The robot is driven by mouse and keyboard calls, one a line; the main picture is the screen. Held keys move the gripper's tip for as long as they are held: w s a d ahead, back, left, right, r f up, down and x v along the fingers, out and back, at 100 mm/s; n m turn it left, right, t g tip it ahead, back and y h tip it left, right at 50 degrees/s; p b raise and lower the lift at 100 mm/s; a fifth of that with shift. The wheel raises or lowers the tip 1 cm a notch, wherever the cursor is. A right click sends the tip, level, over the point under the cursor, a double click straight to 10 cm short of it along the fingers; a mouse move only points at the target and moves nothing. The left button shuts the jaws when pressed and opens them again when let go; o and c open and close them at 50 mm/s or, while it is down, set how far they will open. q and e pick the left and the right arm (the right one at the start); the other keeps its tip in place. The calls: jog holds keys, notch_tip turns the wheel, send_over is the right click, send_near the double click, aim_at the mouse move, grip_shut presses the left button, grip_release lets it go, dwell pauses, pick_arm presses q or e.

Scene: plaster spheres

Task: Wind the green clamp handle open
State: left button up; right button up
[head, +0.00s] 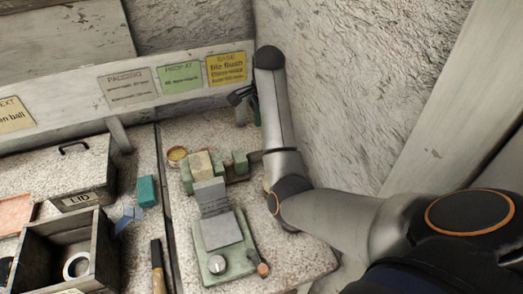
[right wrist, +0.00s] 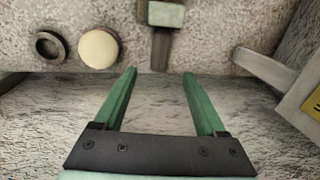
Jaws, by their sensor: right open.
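A green clamp (head: 240,161) stands on the right part of the bench in the head view, with a pale yellowish block (head: 201,165) at its left. I cannot make out its handle clearly there. In the right wrist view, a grey-green part with a dark stem (right wrist: 160,48) shows at the top centre, beyond my fingertips; it may belong to the clamp. My right gripper (right wrist: 160,72) is open, its two green fingers apart with nothing between them. In the head view my right gripper (head: 248,103) is behind the clamp, near the back board, partly hidden by my arm. My left gripper is out of view.
A grey-green device with a knob (head: 216,264) stands before the clamp. A back board with cards (head: 226,68) and a rough wall (head: 345,80) bound the space. A dark open box (head: 105,245) stands at left. A ring (right wrist: 50,46) and pale disc (right wrist: 99,48) lie beyond my fingers.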

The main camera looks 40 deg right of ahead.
aim_at(260, 153)
jog(key=f, duration=0.3)
jog(key=w+f, duration=0.1)
jog(key=f, duration=0.7)
jog(key=shift+w+d+f, duration=0.15)
jog(key=shift+w+d, duration=0.15)
jog(key=shift+w, duration=0.05)
grip_shut()
